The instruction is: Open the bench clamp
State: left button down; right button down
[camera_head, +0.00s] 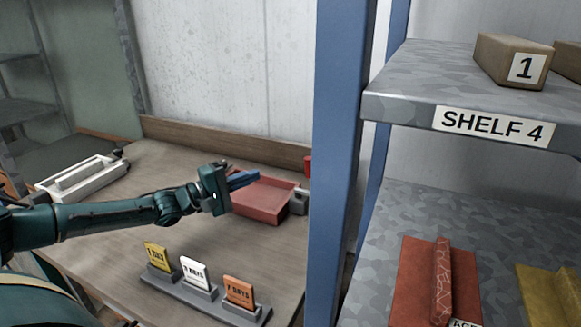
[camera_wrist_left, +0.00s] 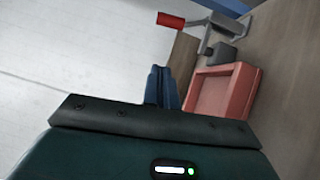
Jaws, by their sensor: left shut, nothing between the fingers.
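The bench clamp (camera_head: 299,201) is grey and sits at the right end of the bench, partly hidden behind the blue post. Its red handle (camera_head: 307,166) shows just above it. In the left wrist view the clamp (camera_wrist_left: 222,52) and its red-ended lever (camera_wrist_left: 171,20) lie beyond the fingers, at the top. My left gripper (camera_head: 256,174) is shut and empty, over the red tray, to the left of the clamp and apart from it. Its blue fingers (camera_wrist_left: 161,78) also show together in the wrist view. My right gripper is not in view.
A red tray (camera_head: 262,217) lies beside the clamp. A card stand (camera_head: 205,300) is at the bench front, and a white device (camera_head: 80,182) at the left. A blue post (camera_head: 338,150) and shelf 4 (camera_head: 420,85) stand at right.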

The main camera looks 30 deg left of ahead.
pick_arm(q)
jog(key=w+d+p, duration=0.1)
jog(key=w+d, duration=0.6)
jog(key=shift+d+r, duration=0.25)
jog(key=shift+r, duration=0.2)
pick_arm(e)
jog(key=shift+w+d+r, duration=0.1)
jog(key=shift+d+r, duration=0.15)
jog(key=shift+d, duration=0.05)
pick_arm(q)
jog(key=shift+d+p, duration=0.1)
jog(key=shift+p, duration=0.2)
